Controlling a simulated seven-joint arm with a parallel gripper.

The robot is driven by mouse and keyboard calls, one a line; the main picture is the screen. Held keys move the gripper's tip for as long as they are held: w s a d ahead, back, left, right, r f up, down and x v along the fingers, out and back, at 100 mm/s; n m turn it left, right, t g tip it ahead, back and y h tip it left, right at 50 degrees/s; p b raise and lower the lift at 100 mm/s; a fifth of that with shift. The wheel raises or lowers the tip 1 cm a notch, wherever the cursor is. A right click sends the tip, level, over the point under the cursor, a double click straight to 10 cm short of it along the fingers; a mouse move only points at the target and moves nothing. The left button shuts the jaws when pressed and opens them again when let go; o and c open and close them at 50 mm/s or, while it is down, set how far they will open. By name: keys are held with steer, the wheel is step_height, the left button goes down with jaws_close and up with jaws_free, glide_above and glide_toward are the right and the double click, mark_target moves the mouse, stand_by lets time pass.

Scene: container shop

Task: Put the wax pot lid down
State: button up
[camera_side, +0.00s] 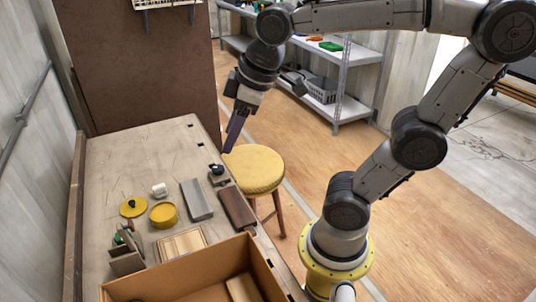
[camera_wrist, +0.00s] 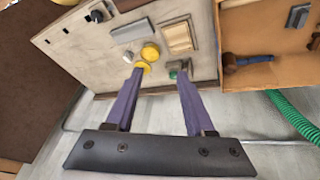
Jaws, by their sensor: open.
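The wax pot lid (camera_side: 133,206) is a yellow disc with a dark knob, lying on the workbench (camera_side: 125,165). The yellow wax pot (camera_side: 163,213) stands open just right of it. In the wrist view the lid (camera_wrist: 145,68) is partly hidden behind the left fingertip, close to the pot (camera_wrist: 150,51). My gripper (camera_side: 229,148) is up and away from the lid, near the bench's right edge in the side view. Its two purple fingers (camera_wrist: 160,74) are spread wide with nothing between them.
A white cylinder (camera_side: 160,190), grey block (camera_side: 196,199), dark brown block (camera_side: 238,207) and wooden tray (camera_side: 181,244) lie around the pot. A large brown bin (camera_side: 150,286) fills the bench's front. A yellow-topped stool (camera_side: 255,167) stands beside it. The bench's far part is clear.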

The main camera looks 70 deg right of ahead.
steer(key=s+f+m+t, duration=0.1)
steer(key=s+f+m, duration=0.2)
steer(key=s, duration=0.4)
steer(key=shift+s+f+m, duration=0.15)
steer(key=shift+f+m, duration=0.25)
steer(key=shift+f, duration=0.15)
